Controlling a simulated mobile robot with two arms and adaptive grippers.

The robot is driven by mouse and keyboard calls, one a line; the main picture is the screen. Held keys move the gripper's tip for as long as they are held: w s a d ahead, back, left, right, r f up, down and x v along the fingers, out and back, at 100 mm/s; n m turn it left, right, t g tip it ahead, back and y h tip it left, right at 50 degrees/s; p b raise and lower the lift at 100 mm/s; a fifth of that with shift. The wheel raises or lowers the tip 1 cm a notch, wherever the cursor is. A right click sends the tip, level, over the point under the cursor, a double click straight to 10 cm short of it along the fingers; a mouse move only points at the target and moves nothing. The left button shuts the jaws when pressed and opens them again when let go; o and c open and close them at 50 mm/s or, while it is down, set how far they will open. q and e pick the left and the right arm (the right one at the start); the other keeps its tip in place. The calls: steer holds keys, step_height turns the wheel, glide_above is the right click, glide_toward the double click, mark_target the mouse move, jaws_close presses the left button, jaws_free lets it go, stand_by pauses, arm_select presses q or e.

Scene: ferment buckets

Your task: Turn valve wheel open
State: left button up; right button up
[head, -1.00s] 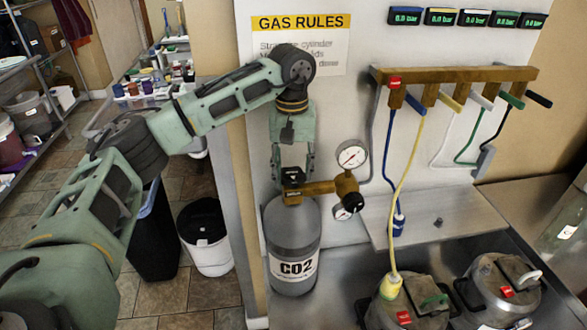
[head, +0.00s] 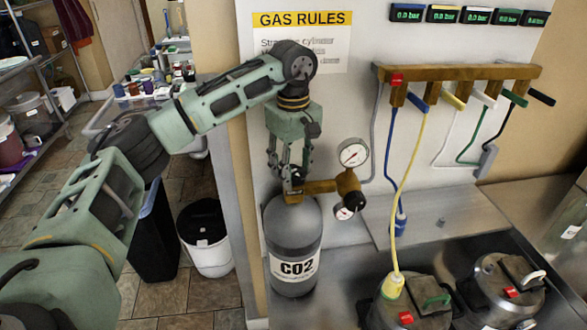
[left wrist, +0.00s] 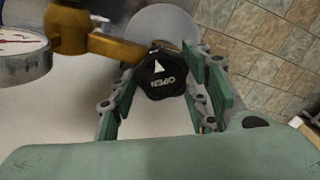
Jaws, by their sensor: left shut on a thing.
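The black valve wheel (left wrist: 161,74) sits on top of the grey CO2 cylinder (head: 293,238), beside the brass regulator body (head: 322,187). In the left wrist view the wheel shows the word OPEN and a white arrow mark. My left gripper (head: 291,176) points straight down over the cylinder top. In the left wrist view my left gripper (left wrist: 160,88) has its green fingers on both sides of the wheel, shut on it. The fingers hide most of the wheel in the head view. My right gripper is not in view.
Two gauges (head: 353,154) stand right of the regulator. A wooden manifold (head: 455,73) with coloured levers and hoses hangs on the wall. Metal kegs (head: 411,303) stand at lower right. A white bin (head: 206,240) stands on the floor at left.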

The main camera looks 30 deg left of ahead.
mark_target(293, 171)
arm_select(q)
steer(key=n, duration=0.6)
steer(key=shift+w+r, duration=0.1)
steer(key=shift+r, duration=0.05)
steer(key=n, duration=0.5)
steer(key=shift+a+r+b, duration=0.1)
steer(key=shift+a+b, duration=0.05)
steer(key=shift+b, duration=0.25)
steer(key=shift+w+n, duration=0.1)
steer(key=shift+n, duration=0.2)
steer(key=o, duration=1.1)
step_height(293, 171, up, 12)
